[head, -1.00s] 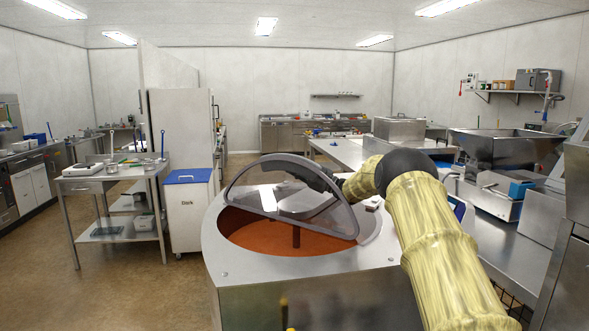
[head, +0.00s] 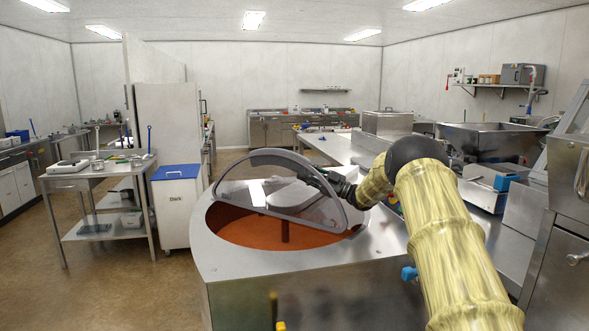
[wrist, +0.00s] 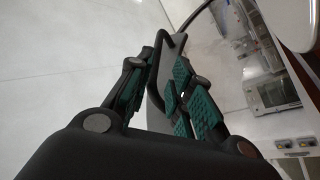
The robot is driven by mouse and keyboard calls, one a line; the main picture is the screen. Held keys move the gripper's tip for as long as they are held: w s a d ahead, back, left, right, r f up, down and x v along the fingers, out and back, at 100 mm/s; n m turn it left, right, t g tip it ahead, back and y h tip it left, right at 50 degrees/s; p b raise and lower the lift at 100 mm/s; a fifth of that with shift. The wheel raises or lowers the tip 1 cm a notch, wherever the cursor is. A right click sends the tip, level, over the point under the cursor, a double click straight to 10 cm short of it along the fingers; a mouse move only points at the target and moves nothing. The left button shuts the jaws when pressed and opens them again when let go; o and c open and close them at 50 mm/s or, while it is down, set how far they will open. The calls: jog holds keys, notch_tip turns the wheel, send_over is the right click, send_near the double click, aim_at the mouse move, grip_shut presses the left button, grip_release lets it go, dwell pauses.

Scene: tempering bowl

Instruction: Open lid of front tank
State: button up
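The front tank (head: 222,276) is a steel body with a round opening showing brown-orange chocolate (head: 262,232). Its clear half-round lid (head: 232,182) with a grey rim stands raised and tilted over the opening. My gripper (head: 306,174) is behind the lid's right part, close to its rim. In the wrist view, my gripper (wrist: 163,78) has its two green-padded fingers apart, with a gap between them. A dark bent handle (wrist: 178,38) shows at and just beyond the fingertips, beside the lid's grey edge. Whether a finger touches it is unclear.
A white bin with a blue lid (head: 180,212) and a steel cart (head: 70,184) stand to the left. A worktable (head: 335,149) lies behind the tank, and a steel hopper (head: 490,140) stands on the right. Floor is free at the left front.

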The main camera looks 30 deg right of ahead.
jog(key=shift+v, duration=1.15)
